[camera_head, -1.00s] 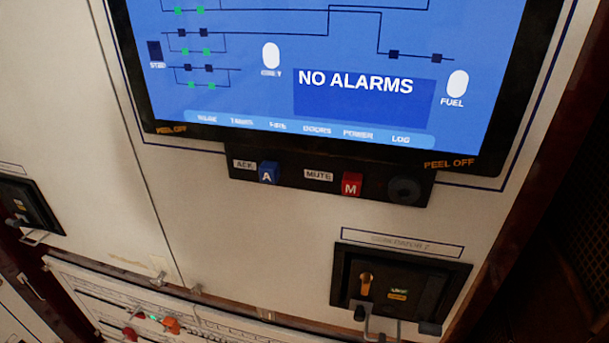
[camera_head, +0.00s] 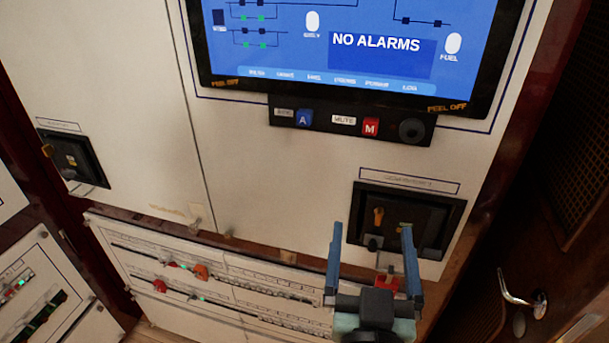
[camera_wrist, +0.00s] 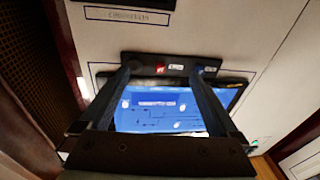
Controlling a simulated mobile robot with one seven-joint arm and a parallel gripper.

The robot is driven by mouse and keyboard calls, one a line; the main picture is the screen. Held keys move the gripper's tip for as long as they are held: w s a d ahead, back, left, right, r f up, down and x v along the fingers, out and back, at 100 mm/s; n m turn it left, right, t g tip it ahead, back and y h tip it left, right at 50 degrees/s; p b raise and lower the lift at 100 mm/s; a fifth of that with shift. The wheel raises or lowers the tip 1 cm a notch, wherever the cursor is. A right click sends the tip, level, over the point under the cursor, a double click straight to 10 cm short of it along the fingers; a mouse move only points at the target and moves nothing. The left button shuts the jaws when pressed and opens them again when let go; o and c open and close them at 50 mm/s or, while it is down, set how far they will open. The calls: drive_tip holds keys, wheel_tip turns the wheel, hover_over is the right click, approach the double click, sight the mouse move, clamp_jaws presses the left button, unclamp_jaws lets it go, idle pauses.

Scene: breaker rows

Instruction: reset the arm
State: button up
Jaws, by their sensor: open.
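My gripper (camera_head: 372,268) is open and empty at the lower right of the head view, its two blue fingers pointing up the panel. It overlaps the lower part of the black generator switch box (camera_head: 430,222), which has an orange handle. I cannot tell the distance between them. In the wrist view my gripper (camera_wrist: 160,80) has its fingers spread, with the blue screen (camera_wrist: 160,108) and the button strip (camera_wrist: 170,66) seen between and beyond them.
The screen (camera_head: 300,55) reads NO ALARMS above blue and red buttons. Breaker rows (camera_head: 210,280) with red and orange levers run along the lower panel. Another switch box (camera_head: 75,158) is at left. A door handle (camera_head: 522,295) stands out at lower right.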

drive_tip(key=a+r+n+t+y, duration=0.1)
drive_tip(key=a+r+t, duration=0.1)
drive_tip(key=r, duration=0.8)
drive_tip(key=a+r+t+y, duration=0.1)
drive_tip(key=a+r+t, duration=0.2)
drive_tip(key=r, duration=0.7)
drive_tip(key=s+a+r+t, duration=0.1)
drive_tip(key=s+a+r, duration=0.1)
drive_tip(key=r, duration=0.5)
drive_tip(key=s+a+r+t+y, duration=0.1)
drive_tip(key=s+r, duration=0.3)
drive_tip(key=r, duration=0.4)
drive_tip(key=shift+s+a+t, duration=0.35)
drive_tip(key=shift+s+t, duration=0.05)
drive_tip(key=shift+t, duration=0.4)
